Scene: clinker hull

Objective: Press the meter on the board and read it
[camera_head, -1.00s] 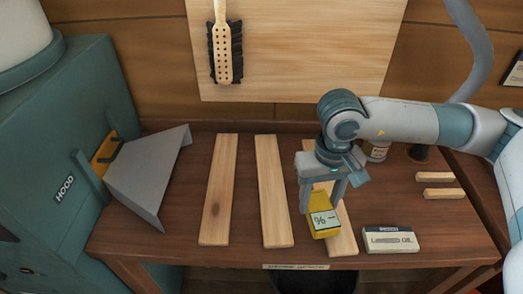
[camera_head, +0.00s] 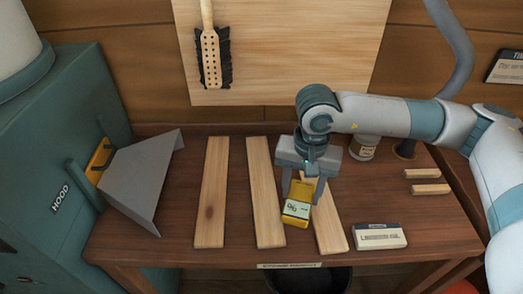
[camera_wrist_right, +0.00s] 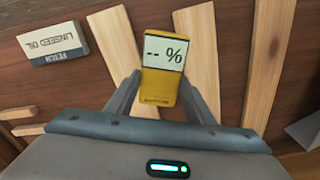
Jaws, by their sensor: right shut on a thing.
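My right gripper (camera_head: 299,198) is shut on the yellow meter (camera_head: 298,213), holding it by its sides with the fingers pointing down. In the right wrist view the meter (camera_wrist_right: 158,88) sits between the fingertips, and its pale screen reads "-- %". Three pale wooden boards lie side by side on the bench: the left board (camera_head: 211,195), the middle board (camera_head: 266,200) and the right board (camera_head: 330,230). The meter is over the gap between the middle and right boards, overlapping the right board's edge in the head view. Whether it touches anything below is unclear. My left gripper is out of view.
A linseed oil box (camera_head: 379,237) lies right of the boards. Two small wood strips (camera_head: 430,189) and a jar (camera_head: 363,148) are farther right and back. A grey hood (camera_head: 146,185) stands at left. A brush (camera_head: 211,58) hangs on the back panel.

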